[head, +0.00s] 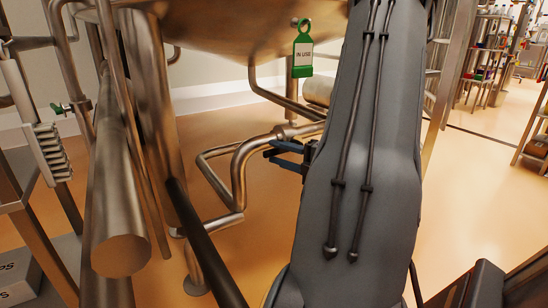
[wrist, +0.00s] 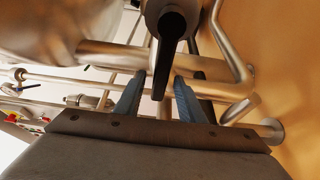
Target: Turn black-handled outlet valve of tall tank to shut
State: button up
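The tall tank's steel underside (head: 230,30) fills the top of the head view, with outlet piping (head: 238,170) below it. In the wrist view, the black valve handle (wrist: 165,60) hangs from a round steel valve body (wrist: 176,8) and points toward my gripper. My gripper (wrist: 158,77) is open, with one blue-grey finger on each side of the handle's free end. Gaps show on both sides, and I see no contact. In the head view my gripper (head: 272,150) is beside the outlet pipe; the handle cannot be made out there, and my arm covers the area to the right.
A green "IN USE" tag (head: 303,54) hangs above the piping. Steel pipes and tank legs crowd the left, including a thick capped pipe (head: 120,240). Shelving (head: 488,50) stands at the far right. Open orange floor (head: 460,200) lies to the right of my arm.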

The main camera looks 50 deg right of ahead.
jog(key=shift+w+a, duration=0.1)
jog(key=shift+w, duration=0.6)
grip_shut()
jog(key=shift+r, duration=0.1)
